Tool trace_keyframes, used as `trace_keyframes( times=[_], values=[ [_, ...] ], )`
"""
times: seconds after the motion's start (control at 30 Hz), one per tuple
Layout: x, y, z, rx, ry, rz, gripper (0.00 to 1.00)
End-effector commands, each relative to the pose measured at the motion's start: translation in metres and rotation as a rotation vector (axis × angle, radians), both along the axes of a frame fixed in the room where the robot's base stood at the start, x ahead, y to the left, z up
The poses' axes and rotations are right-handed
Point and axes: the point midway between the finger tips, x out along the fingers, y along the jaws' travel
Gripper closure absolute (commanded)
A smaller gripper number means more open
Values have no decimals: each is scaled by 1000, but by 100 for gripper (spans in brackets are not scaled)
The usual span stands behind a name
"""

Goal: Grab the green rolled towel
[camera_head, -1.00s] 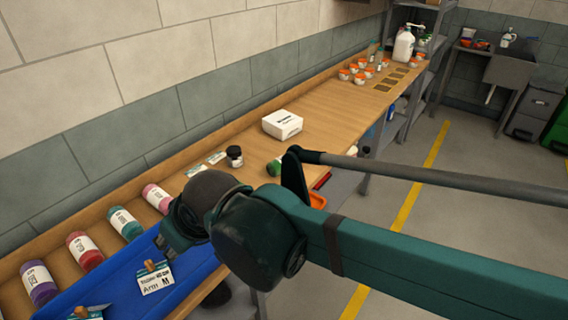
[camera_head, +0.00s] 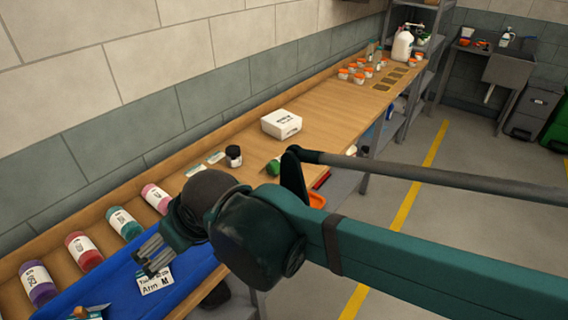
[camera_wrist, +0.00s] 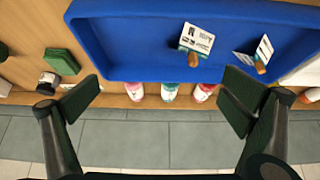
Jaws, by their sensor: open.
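The green rolled towel (camera_head: 124,224), teal-green with a white label, lies in the row along the wall, between a red roll (camera_head: 84,251) and a pink roll (camera_head: 157,198). In the wrist view the green roll (camera_wrist: 169,92) shows near the middle, between the fingertips in the picture, with the pink roll (camera_wrist: 135,91) left and the red one (camera_wrist: 203,92) right. My gripper (camera_head: 155,259) is open and empty, over the blue tray's edge and apart from the towel. Its fingers also show spread wide in the wrist view (camera_wrist: 162,100).
The blue tray (camera_head: 197,280) lies in front of the rolls and holds cards with clips. A purple roll (camera_head: 38,284) lies at the row's near end. A dark jar (camera_head: 233,156) and a white box (camera_head: 281,124) stand farther along the bench. The wall is close behind the rolls.

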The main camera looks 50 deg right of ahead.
Motion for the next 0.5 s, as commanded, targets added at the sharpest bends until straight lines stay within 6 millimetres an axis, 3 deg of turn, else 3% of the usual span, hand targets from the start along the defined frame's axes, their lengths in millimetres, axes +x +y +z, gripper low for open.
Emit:
trace_keyframes(
  times=[0.27,0.5],
  values=[
    [3,-3,2,-2,3,-4,0],
    [18,-21,12,-9,19,-21,0]
  ],
)
